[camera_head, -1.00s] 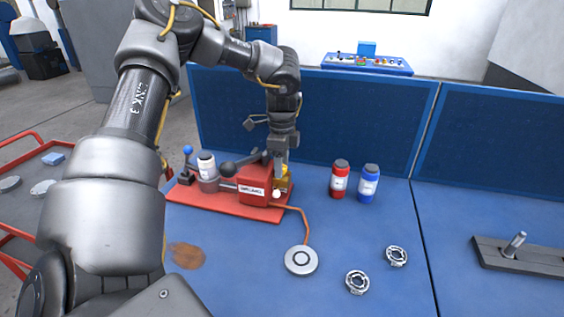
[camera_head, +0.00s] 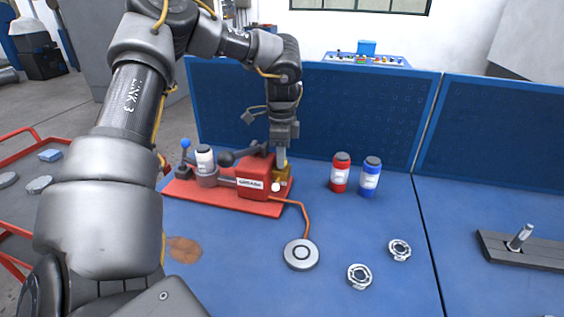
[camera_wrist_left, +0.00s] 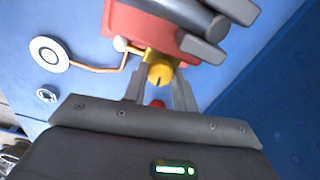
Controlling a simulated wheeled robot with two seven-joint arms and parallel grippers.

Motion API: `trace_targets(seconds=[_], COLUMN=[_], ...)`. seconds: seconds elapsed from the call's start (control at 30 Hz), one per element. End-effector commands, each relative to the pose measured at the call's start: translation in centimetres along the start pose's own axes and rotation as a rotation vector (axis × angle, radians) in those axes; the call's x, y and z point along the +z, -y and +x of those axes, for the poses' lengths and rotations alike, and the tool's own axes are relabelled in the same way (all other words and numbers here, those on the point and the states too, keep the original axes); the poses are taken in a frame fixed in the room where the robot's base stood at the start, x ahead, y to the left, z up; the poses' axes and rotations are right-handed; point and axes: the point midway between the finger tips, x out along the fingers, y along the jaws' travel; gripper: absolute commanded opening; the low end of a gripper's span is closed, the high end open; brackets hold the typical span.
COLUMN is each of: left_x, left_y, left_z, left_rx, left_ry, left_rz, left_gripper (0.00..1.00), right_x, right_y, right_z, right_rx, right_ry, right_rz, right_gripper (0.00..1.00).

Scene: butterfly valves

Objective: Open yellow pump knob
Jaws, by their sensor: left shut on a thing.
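The red pump (camera_head: 258,178) stands on a red base plate (camera_head: 225,200) on the blue table. Its yellow knob (camera_wrist_left: 160,72) shows in the left wrist view, between the two fingers of my left gripper (camera_wrist_left: 160,85). In the head view my left gripper (camera_head: 281,160) points down at the pump's right end, where a little yellow (camera_head: 284,175) shows beside the fingers. The left gripper is shut on the yellow knob. My right gripper is not in view.
A red bottle (camera_head: 340,173) and a blue bottle (camera_head: 370,177) stand right of the pump. An orange hose joins the pump to a round grey disc (camera_head: 301,254). Two metal rings (camera_head: 359,277) lie at the front. A blue panel (camera_head: 320,110) rises behind.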

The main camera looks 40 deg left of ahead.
Motion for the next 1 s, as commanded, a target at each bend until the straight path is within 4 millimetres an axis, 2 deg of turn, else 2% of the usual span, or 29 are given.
trace_targets(seconds=[0.03,0.2,0.43,0.53,0.7,1.0], left_x=[0.0,0.0,0.0,0.0,0.0,0.0], left_y=[0.2,0.2,0.1,0.1,0.1,0.1], left_z=[0.5,0.4,0.2,0.1,0.0,-0.1], left_rx=[-0.008,-0.007,-0.006,-0.006,-0.006,-0.005], left_ry=[-0.001,-0.002,-0.002,-0.001,-0.001,-0.002], left_rz=[-0.034,-0.157,-0.275,-0.310,-0.345,-0.357], left_gripper=[0.05,0.05,0.05,0.05,0.05,0.05], right_x=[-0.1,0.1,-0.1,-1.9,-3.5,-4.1], right_y=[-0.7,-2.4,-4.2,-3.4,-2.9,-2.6], right_z=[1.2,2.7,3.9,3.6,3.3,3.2], right_rx=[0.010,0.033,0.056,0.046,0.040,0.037], right_ry=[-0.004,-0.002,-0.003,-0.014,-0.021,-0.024], right_rz=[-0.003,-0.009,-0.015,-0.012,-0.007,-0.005], right_gripper=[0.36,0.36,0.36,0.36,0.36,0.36])
